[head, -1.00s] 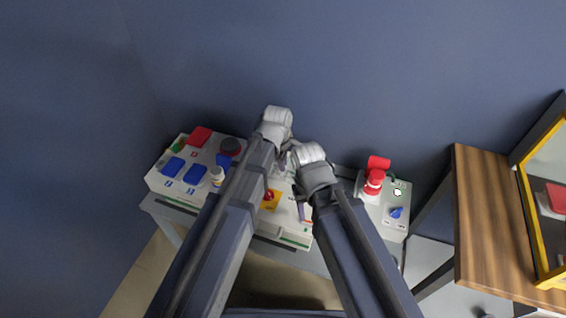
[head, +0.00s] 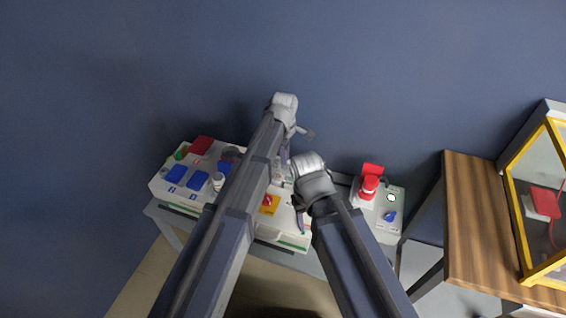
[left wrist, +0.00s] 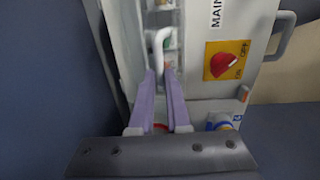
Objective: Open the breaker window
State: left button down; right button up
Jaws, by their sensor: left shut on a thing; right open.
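The white socket box (head: 262,226) stands on a stand against the wall, partly hidden by my arms. In the left wrist view, the breaker window area (left wrist: 163,20) is a narrow recess with small coloured parts. A white bent handle (left wrist: 160,42) stands in front of it. My left gripper (left wrist: 161,76) has its purple fingers shut at this handle's lower end; it also shows over the box in the head view (head: 285,156). How far the window is open, I cannot tell. My right gripper (head: 299,217) is open, lower over the box; its fingertips are partly hidden.
A red rotary switch on a yellow plate (left wrist: 227,61) is right of the recess. Blue covers (head: 198,180) are on the box's left part. A smaller box with a red plug (head: 370,182) stands right. A wooden table (head: 478,230) holds a yellow-framed case (head: 523,225).

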pick_arm(q)
jog(key=w+d+f+g+y+b, duration=0.1)
jog(key=w+d+g, duration=0.1)
jog(key=w, duration=0.8)
jog(key=shift+w+d+f+g+b, duration=0.15)
jog(key=shift+d+g+b, duration=0.25)
jog(key=shift+d, duration=0.3)
jog(key=c, duration=0.9)
grip_release()
jog(key=shift+r, duration=0.2)
